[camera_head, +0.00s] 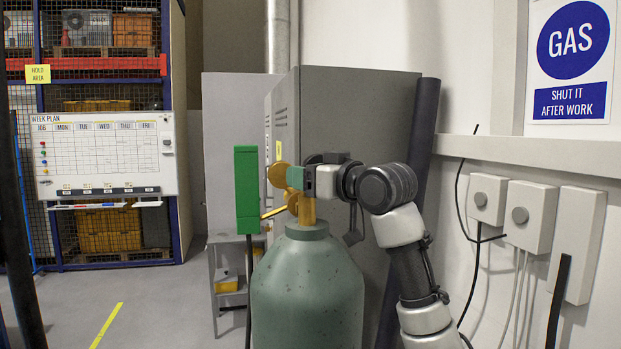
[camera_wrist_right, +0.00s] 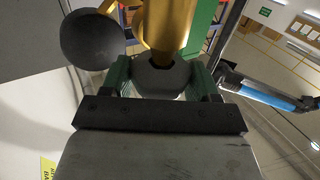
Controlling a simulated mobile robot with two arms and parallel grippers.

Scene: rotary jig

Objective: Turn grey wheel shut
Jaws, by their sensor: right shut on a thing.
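The green gas cylinder (camera_head: 307,295) stands upright in the lower middle of the head view, with a gold valve (camera_head: 307,210) on top. My right gripper (camera_head: 297,178) reaches in from the right at the valve's top. In the right wrist view, its green fingers (camera_wrist_right: 162,80) are shut on a dark grey part below the gold body (camera_wrist_right: 168,25). I take this part for the grey wheel (camera_wrist_right: 163,77); the fingers hide its sides. In the head view the gripper hides it, and its turn angle cannot be told. My left gripper is not in view.
A tall green box (camera_head: 247,190) stands close left of the valve. A grey cabinet (camera_head: 350,110) is behind. Wall boxes (camera_head: 530,217) with cables are at right, below a gas sign (camera_head: 572,60). Clear floor (camera_head: 150,300) lies at left. A dark round disc (camera_wrist_right: 92,40) is beside the fingers.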

